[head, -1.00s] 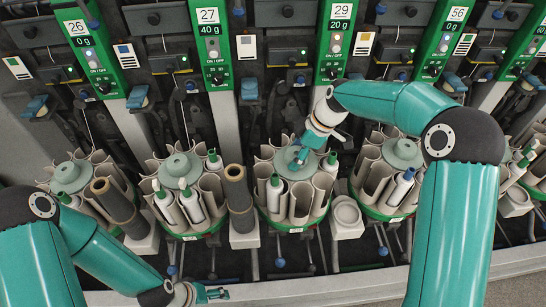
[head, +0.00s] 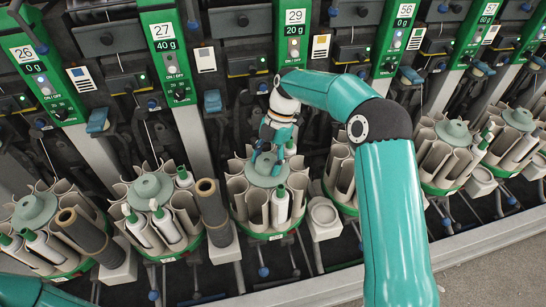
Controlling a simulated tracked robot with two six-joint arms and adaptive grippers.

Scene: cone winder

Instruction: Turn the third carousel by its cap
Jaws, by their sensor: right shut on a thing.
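The third carousel (head: 257,212) is a ring of upright beige pockets on a green base, in the middle of the head view. Its round grey-green cap (head: 266,176) is at the centre. My right gripper (head: 267,158) reaches down from above and is shut on the cap, hiding part of its top. A white bobbin with a green tip (head: 281,203) stands in a front-right pocket, and another green tip (head: 290,148) shows at the back right. Part of my left arm shows at the lower left corner; its gripper is out of the picture.
Two similar carousels stand to the left (head: 152,188) and (head: 36,210), others to the right (head: 452,132). A brown tube (head: 213,207) stands close on the left, and a pale round holder (head: 322,212) on the right. Winder panels (head: 295,35) rise behind.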

